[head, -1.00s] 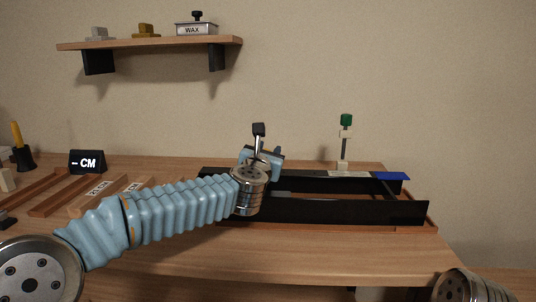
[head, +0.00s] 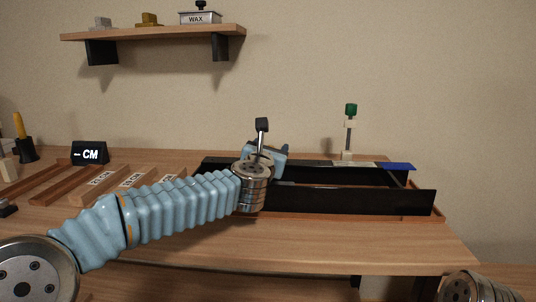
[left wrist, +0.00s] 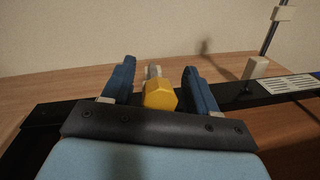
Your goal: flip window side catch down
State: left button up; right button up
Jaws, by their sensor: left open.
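A long black frame (head: 345,201) lies on the wooden table at right of centre. My left gripper (head: 266,152) is over its left part, and my wrist hides what is under it. In the left wrist view my left gripper (left wrist: 158,68) is open, with its blue fingers apart. A yellow six-sided piece (left wrist: 160,94) shows between the fingers, with a small pale piece (left wrist: 152,72) behind it. I cannot tell whether the fingers touch either piece, or for sure which part is the catch. My right gripper is out of view.
A post with a green knob (head: 351,110) stands behind the frame. Wooden strips (head: 130,183) and a black CM sign (head: 90,153) are on the left. A shelf (head: 150,33) hangs on the wall above. The front table strip is clear.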

pick_arm(q)
jog(key=s+a+b, duration=0.1)
jog(key=s+b, duration=0.1)
jog(key=s, duration=1.1)
jog(key=shift+s+a+b, duration=0.2)
jog(key=shift+a+b, duration=0.1)
